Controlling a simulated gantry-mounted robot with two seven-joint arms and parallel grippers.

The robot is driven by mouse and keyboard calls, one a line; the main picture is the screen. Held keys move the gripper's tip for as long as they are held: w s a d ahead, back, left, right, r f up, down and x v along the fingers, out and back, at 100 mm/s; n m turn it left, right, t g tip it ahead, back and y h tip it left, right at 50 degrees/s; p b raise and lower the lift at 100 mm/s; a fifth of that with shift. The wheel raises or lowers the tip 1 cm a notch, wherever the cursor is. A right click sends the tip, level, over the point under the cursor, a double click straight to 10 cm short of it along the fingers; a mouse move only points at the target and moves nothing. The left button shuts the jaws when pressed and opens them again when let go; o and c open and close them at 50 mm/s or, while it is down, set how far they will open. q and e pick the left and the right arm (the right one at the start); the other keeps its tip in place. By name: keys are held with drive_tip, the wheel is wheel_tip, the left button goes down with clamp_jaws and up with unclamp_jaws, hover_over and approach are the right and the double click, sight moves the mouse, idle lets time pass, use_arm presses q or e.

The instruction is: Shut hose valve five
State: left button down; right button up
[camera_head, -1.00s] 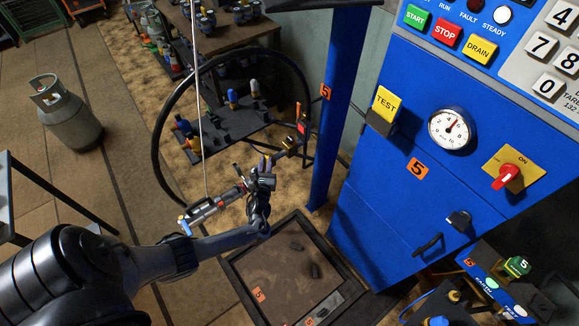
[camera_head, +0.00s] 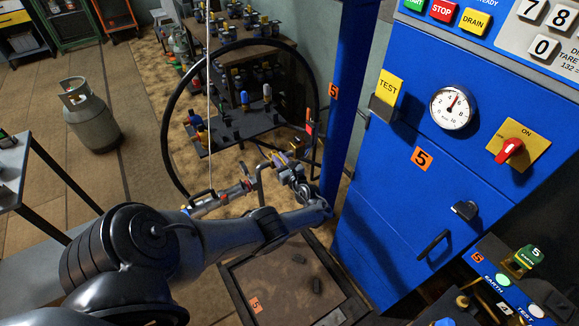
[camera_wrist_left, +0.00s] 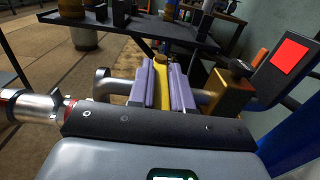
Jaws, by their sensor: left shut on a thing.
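My left gripper (camera_head: 284,165) is at the hose fittings beside the blue post. In the left wrist view its purple fingers (camera_wrist_left: 162,88) are shut on a yellow valve lever (camera_wrist_left: 161,78), one finger on each side. A brass block (camera_wrist_left: 229,94) with a dark knob sits just right of the fingers. The silver and red hose fitting (camera_head: 228,194) hangs from a thin white line, left of the gripper. The valve's body under the lever is hidden by the gripper. My right gripper is in neither current view.
A black hose (camera_head: 167,125) loops behind the gripper. The blue post (camera_head: 350,110) and blue scales cabinet (camera_head: 405,205) stand close on the right. The scale platform (camera_head: 275,285) lies below my left arm. A grey gas cylinder (camera_head: 91,115) stands on the floor at left.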

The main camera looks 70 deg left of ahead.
use_arm(q)
drive_tip(key=shift+r+g, duration=0.1)
drive_tip(key=shift+g, duration=0.2)
drive_tip(key=c, duration=1)
unclamp_jaws()
drive_tip(key=shift+a, duration=0.15)
drive_tip(key=shift+c, duration=0.2)
drive_tip(key=shift+d, duration=0.2)
